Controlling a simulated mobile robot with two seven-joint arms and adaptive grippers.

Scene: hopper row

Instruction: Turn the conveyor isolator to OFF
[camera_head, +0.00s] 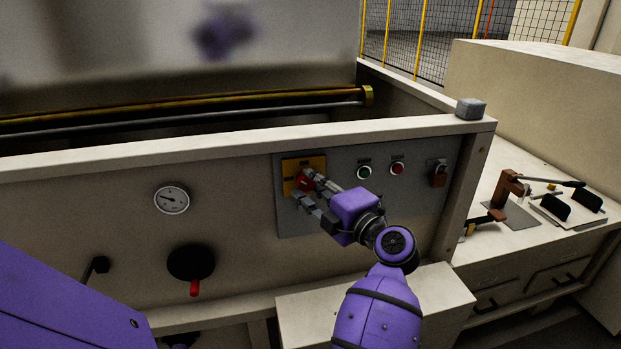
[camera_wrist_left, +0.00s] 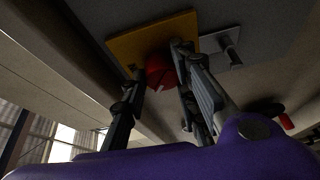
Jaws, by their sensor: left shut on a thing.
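The conveyor isolator is a red rotary knob (camera_head: 304,181) on a yellow plate (camera_head: 290,166), mounted on the grey panel on the front of the machine. My left gripper (camera_head: 305,188) is at the knob, with its fingers on either side of it and shut on it. The wrist view shows the red knob (camera_wrist_left: 160,71) between the two grey fingers, against the yellow plate (camera_wrist_left: 128,45). The fingers hide part of the knob, and I cannot read its position or the plate's lettering. My right gripper is not in view.
A pressure gauge (camera_head: 171,199) and a black valve with a red handle (camera_head: 193,287) are to the left. A bench (camera_head: 550,251) with tools stands at right.

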